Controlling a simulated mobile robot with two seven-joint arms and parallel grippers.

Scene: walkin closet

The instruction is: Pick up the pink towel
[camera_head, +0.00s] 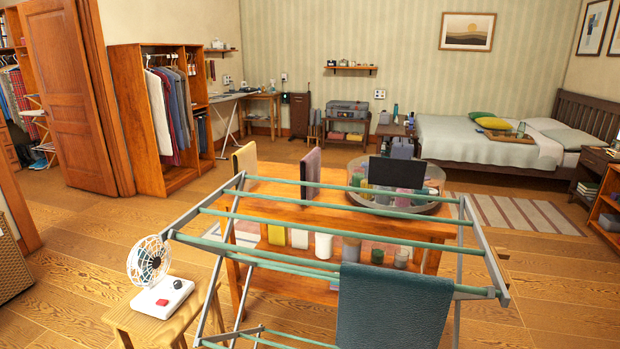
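A mauve-pink cloth (311,171), which looks like the pink towel, stands out as a narrow upright shape in the middle of the head view. It is at the far side of the drying rack (300,222), by its far green bar. I cannot tell what holds it up. A pale yellow cloth (245,159) is to its left. A dark teal towel (392,308) hangs over the rack's nearest bar at the lower right. Neither of my grippers is in view.
A wooden table (275,193) with a round clear container (436,183) stands behind the rack. A small stool (140,318) with a white fan (150,262) is at the rack's left. Open floor (70,290) lies further left. A bed (480,150) is at the back right.

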